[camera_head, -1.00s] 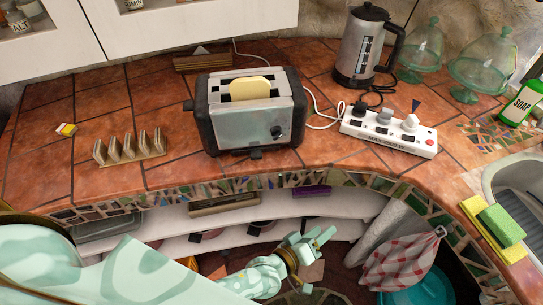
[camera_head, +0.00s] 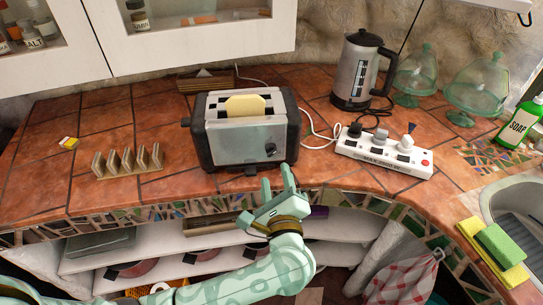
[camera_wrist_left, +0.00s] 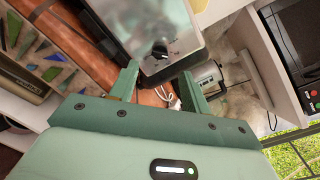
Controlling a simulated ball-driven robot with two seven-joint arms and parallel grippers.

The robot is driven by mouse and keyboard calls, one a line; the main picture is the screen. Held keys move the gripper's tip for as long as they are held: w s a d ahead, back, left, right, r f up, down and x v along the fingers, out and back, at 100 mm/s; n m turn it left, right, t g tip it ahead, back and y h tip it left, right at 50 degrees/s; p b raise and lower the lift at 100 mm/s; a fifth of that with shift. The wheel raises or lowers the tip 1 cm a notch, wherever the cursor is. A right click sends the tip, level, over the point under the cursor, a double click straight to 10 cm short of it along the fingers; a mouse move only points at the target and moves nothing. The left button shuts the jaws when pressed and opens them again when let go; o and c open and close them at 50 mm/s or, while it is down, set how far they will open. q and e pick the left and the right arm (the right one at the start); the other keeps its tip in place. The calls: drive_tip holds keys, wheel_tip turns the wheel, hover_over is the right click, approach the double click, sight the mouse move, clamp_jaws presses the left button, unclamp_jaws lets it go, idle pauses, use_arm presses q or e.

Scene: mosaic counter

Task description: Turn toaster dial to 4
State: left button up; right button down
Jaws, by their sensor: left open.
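The toaster (camera_head: 232,140) is silver with black ends and stands on the tiled counter. A slice of bread (camera_head: 246,105) sticks up from one slot. Its black dial (camera_head: 270,149) is on the front face at the lower right; the dial's setting is too small to read. In the left wrist view the dial (camera_wrist_left: 160,51) shows just beyond the fingertips. My left gripper (camera_head: 278,183) is open and empty, in front of and below the dial, apart from it. It also shows in the left wrist view (camera_wrist_left: 158,75), fingers spread. My right gripper is not in view.
A toast rack (camera_head: 128,162) stands left of the toaster. A power strip (camera_head: 384,153) with plugs and a kettle (camera_head: 358,72) stand to the right. Shelves (camera_head: 180,245) lie below the counter edge. A sponge (camera_head: 502,245) rests by the sink.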

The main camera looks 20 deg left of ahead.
sight(271, 154)
use_arm(q)
drive_tip(key=x, duration=0.7)
drive_tip(key=shift+w+a, duration=0.1)
drive_tip(key=shift+w, duration=0.15)
drive_tip(key=shift+c, duration=0.3)
drive_tip(key=c, duration=0.9)
